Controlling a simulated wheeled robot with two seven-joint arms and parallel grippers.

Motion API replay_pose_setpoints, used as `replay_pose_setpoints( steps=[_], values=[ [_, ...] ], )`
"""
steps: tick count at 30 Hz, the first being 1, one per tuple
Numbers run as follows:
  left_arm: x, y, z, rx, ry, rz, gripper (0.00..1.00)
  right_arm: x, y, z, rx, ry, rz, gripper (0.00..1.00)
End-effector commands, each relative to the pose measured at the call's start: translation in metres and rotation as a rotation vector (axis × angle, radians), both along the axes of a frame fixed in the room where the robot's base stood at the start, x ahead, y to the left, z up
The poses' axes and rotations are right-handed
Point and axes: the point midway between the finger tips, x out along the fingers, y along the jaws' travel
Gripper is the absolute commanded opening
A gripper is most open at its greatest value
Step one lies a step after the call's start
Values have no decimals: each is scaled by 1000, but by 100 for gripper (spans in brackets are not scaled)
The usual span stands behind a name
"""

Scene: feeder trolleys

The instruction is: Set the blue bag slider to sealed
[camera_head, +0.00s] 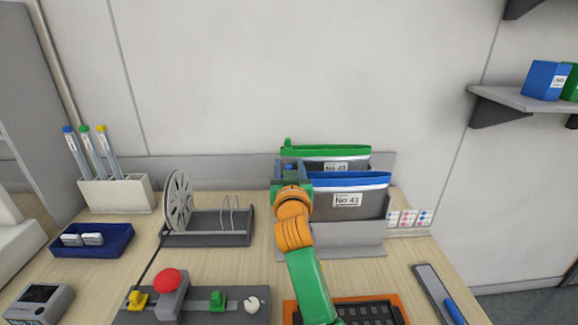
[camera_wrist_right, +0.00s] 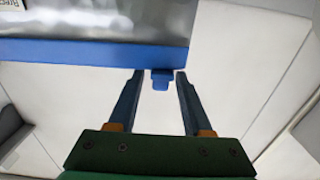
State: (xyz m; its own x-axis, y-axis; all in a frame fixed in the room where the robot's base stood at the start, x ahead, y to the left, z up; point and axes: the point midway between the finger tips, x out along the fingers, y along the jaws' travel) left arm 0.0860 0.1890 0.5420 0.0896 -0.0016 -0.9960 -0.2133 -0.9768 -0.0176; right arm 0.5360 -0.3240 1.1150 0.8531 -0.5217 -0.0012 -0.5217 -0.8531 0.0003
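The blue bag (camera_head: 367,206) stands upright in a grey holder, with a blue strip along its top and a "No 43" label. Its blue slider (camera_wrist_right: 160,80) shows in the wrist view, close to the strip's end at right there. In the head view my gripper hides that left end of the strip. My right gripper (camera_head: 292,176) is at the bag's upper left corner. In the wrist view its two fingers (camera_wrist_right: 160,75) are open, one on each side of the slider, with a small gap on both sides. My left gripper is not in view.
A green-topped bag (camera_head: 330,150) stands just behind, its green slider at the left end. A rack with a grey reel (camera_head: 178,201) stands left of the holder (camera_head: 345,240). A control panel with a red button (camera_head: 171,281) is in front. Wall lies behind.

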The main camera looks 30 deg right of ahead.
Motion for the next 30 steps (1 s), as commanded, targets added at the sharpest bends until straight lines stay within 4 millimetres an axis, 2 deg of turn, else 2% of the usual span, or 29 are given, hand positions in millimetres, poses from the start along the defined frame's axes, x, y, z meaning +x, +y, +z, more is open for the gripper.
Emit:
replay_pose_setpoints(
  steps=[1,3,5,30],
  values=[
    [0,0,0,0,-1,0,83,0,0,0,0,0,0,34],
    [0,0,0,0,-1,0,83,0,0,0,0,0,0,15],
    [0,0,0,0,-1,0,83,0,0,0,0,0,0,0],
    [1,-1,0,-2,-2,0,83,0,0,-1,1,4,0,0]
  ],
)
